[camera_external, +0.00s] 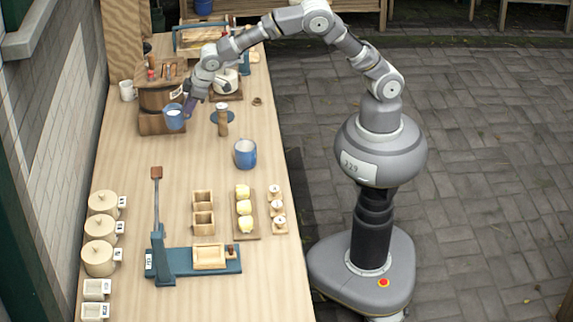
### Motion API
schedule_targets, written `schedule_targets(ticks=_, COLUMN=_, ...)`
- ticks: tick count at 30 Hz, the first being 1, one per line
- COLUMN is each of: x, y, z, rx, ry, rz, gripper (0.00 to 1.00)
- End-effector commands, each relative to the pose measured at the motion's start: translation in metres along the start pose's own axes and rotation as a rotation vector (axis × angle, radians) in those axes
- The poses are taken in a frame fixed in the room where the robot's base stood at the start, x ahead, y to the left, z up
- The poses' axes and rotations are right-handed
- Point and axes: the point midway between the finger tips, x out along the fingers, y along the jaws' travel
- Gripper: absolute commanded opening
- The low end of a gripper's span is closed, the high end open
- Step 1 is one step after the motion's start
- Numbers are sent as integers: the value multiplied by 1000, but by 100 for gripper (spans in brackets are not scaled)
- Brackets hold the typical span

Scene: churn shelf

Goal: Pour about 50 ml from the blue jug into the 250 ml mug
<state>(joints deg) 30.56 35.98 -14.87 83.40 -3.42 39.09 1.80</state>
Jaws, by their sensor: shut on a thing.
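A small blue vessel (174,118) with a pale inside, which looks like the blue jug, is at my gripper (187,108), in front of a wooden stand. My gripper is shut on it from its right side. It looks close to upright; whether it touches the stand or bench is hard to tell. A second blue vessel (245,154) with a pale inside stands upright on the bench, apart from my gripper. A cream mug (128,91) stands at the back left beside the stand. No volume marking is readable, so I cannot tell which is the 250 ml mug.
A wooden stepped stand (152,99) and a round-based post (222,119) flank my gripper. A white pot (227,82) sits behind it. A blue lever press (193,261), lidded jars (99,259) and yellow pieces (244,208) fill the near bench. Bare wood lies mid-left.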

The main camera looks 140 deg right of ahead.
Motion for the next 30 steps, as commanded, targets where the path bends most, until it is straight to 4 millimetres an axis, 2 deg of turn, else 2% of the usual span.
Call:
schedule_targets(ticks=1, x=-17, y=4, z=-8, rx=2, ry=7, rz=-1, gripper=0)
schedule_targets(ticks=3, x=-35, y=8, z=-16, rx=2, ry=7, rz=-3, gripper=0)
schedule_targets(ticks=12, x=-90, y=19, z=-38, rx=3, ry=5, rz=-7, gripper=0)
schedule_targets(ticks=21, x=-118, y=25, z=-49, rx=4, ry=3, rz=-10, gripper=0)
schedule_targets(ticks=30, x=-101, y=50, z=-30, rx=-34, ry=7, rz=-35, gripper=0)
